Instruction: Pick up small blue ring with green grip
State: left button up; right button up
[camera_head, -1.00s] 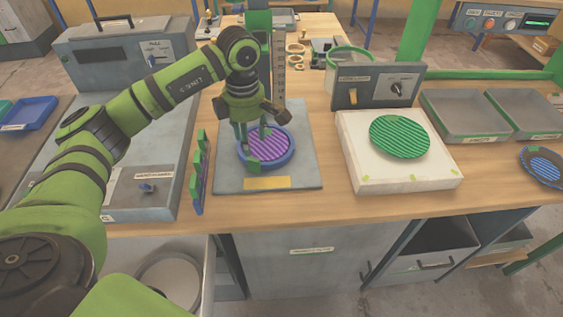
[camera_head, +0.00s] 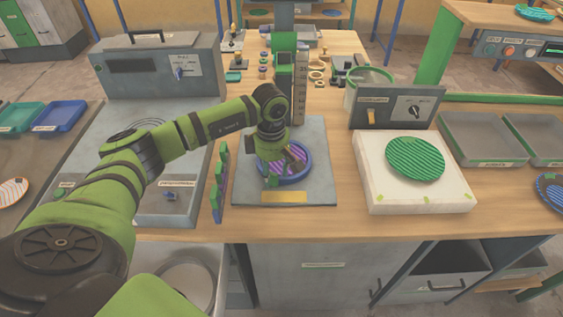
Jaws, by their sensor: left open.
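A blue ring (camera_head: 309,174) lies around a purple-striped plate (camera_head: 297,172) on the grey base of the press stand. A small green piece, seemingly its grip (camera_head: 272,182), shows at the ring's front left edge. My left gripper (camera_head: 282,164) is open, pointing down over the ring's left and middle part. It hides part of the ring and plate, and I cannot tell whether its fingers touch them. My right gripper is not in view.
Several green and blue upright pieces (camera_head: 217,186) stand just left of the base. A white block (camera_head: 414,194) with a green striped plate (camera_head: 415,158) stands to the right. Bare wood lies between the base and the block.

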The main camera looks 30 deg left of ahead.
pick_arm(q)
jog(key=shift+c, duration=0.4)
grip_shut()
jog(key=shift+r, duration=0.15)
